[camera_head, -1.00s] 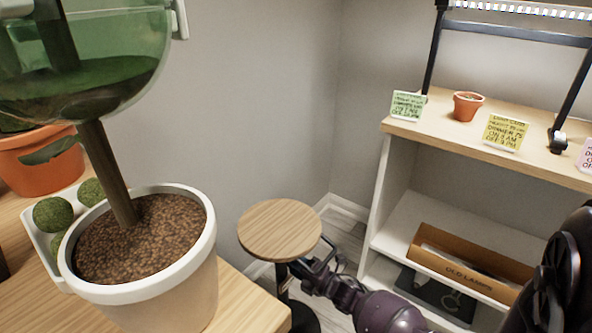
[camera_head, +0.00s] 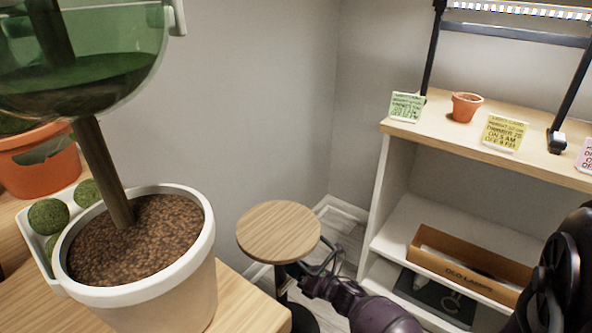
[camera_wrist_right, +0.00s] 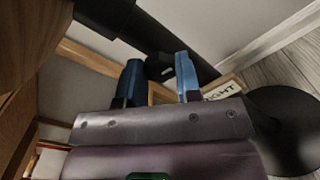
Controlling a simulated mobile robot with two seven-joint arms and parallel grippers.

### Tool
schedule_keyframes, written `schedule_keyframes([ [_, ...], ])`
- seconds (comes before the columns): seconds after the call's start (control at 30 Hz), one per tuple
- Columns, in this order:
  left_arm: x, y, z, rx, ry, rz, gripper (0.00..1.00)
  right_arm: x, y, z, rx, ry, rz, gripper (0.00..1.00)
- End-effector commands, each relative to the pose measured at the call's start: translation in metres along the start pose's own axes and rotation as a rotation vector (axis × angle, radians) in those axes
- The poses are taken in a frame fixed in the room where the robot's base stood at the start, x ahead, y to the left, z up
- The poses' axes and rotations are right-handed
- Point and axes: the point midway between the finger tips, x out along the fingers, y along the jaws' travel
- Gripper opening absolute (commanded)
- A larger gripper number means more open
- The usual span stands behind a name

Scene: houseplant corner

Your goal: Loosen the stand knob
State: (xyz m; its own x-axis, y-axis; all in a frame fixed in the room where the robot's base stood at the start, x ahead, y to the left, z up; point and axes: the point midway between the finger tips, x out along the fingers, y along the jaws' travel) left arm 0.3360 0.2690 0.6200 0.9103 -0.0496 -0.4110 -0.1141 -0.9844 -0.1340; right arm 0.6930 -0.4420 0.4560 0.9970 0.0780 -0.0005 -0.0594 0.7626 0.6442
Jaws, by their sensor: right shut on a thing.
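The stand has a round wooden top (camera_head: 278,232) and stands on the floor right of the plant table. In the right wrist view its black post (camera_wrist_right: 205,68) runs across the top and its dark round base (camera_wrist_right: 290,128) is at the right. The dark stand knob (camera_wrist_right: 157,67) sits at the post, between the blue fingertips. My right gripper (camera_head: 298,270) is just under the stand top in the head view. In the wrist view the right gripper (camera_wrist_right: 160,76) is shut on the knob, one finger on each side. The knob is hidden in the head view. My left gripper is not in view.
A large white pot (camera_head: 150,260) with a trunk stands on the wooden table (camera_head: 245,300) close left of the stand. A shelf unit (camera_head: 400,215) with a cardboard box (camera_head: 470,265) is at the right.

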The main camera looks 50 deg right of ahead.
Motion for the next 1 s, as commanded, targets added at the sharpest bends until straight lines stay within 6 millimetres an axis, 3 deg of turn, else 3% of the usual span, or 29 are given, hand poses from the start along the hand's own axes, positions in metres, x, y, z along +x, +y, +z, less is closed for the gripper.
schedule_keyframes([
  [0.63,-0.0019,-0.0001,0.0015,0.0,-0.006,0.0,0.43,-0.0006,-0.0003,-0.0004,-0.053,0.001,-0.001,0.08],
  [0.67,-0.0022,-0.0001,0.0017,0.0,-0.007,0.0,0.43,-0.0006,-0.0003,-0.0004,-0.053,0.001,-0.001,0.33],
  [0.8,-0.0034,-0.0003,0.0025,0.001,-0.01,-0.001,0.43,-0.0004,-0.0002,-0.0003,-0.053,0.0,0.0,0.54],
  [1.0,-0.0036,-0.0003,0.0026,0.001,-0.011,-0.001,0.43,-0.0002,0.0,-0.0001,-0.053,0.0,0.0,0.57],
])
